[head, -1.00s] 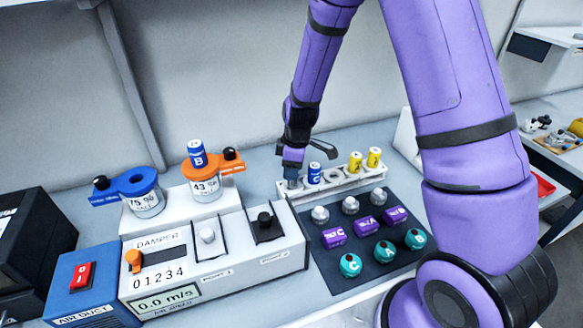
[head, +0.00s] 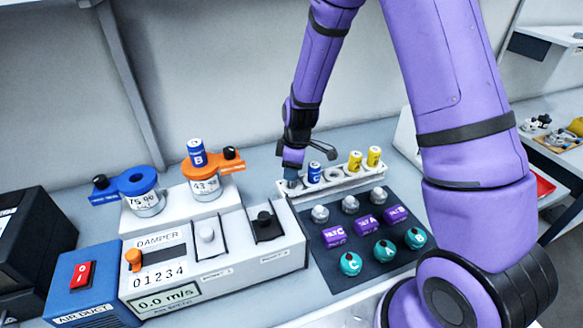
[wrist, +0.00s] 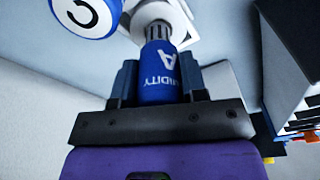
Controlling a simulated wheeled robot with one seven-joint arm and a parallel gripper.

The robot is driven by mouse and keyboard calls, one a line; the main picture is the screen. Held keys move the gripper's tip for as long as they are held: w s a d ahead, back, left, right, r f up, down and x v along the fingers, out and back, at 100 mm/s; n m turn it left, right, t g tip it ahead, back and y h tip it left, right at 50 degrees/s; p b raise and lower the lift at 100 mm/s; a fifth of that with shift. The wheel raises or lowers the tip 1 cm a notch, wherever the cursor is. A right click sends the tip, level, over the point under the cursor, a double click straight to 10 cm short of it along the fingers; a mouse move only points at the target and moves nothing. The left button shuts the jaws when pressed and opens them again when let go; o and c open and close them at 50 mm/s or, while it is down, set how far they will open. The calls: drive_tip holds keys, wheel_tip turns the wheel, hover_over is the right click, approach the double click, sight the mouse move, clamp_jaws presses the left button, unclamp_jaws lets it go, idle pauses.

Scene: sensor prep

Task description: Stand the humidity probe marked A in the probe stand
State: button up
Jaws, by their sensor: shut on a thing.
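The humidity probe marked A (wrist: 160,72) is blue with a grey slotted end, and my gripper (wrist: 160,85) is shut on it in the wrist view. Its slotted end meets a white ring of the probe stand (wrist: 186,14); I cannot tell how deep it sits. In the head view my gripper (head: 291,172) is at the left end of the white probe stand (head: 345,184), and the probe is mostly hidden by it. A blue probe marked C (head: 314,172) stands beside it in the stand; it also shows in the wrist view (wrist: 86,14).
Two yellow probes (head: 364,158) stand at the stand's right end, beside an empty ring. A dark mat (head: 325,262) with silver, purple and teal pieces lies in front. Blue probe B (head: 197,152) stands in an orange-topped jar left of the stand. The damper box (head: 215,262) is at front left.

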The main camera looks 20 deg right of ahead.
drive_tip(key=shift+f, duration=1.75)
idle(3.1)
drive_tip(key=o, duration=1.3)
drive_tip(key=shift+r, duration=4)
drive_tip(key=shift+r, duration=0.1)
